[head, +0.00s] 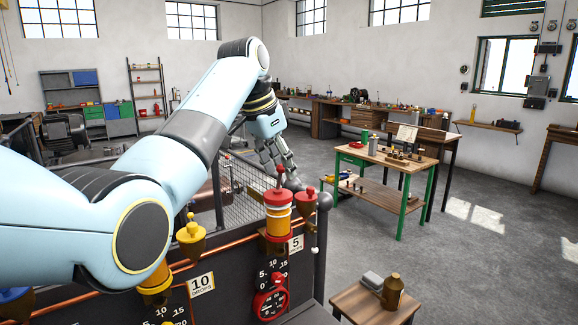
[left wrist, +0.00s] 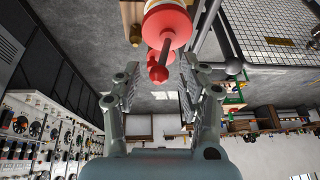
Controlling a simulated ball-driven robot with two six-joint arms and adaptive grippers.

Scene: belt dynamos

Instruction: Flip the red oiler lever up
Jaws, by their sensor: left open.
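The red oiler (head: 278,205) stands on the dark panel beside the "5" plate, with a red cap and a pale-banded body. A thin stem with a small red knob (head: 279,169) shows above its cap. In the left wrist view the red oiler (left wrist: 165,24) is at the top, and its dark stem and red knob (left wrist: 157,73) point in between my fingers. My left gripper (head: 284,176) is just behind and above the oiler in the head view. In the left wrist view its fingers (left wrist: 160,88) are open on both sides of the knob, with nothing gripped.
A smaller red-topped brass cup (head: 306,212) stands close to the right of the oiler. A yellow oiler (head: 191,240) by the "10" plate is to its left, near my arm. A red dial (head: 270,303) is below. A mesh guard (head: 252,183) is behind.

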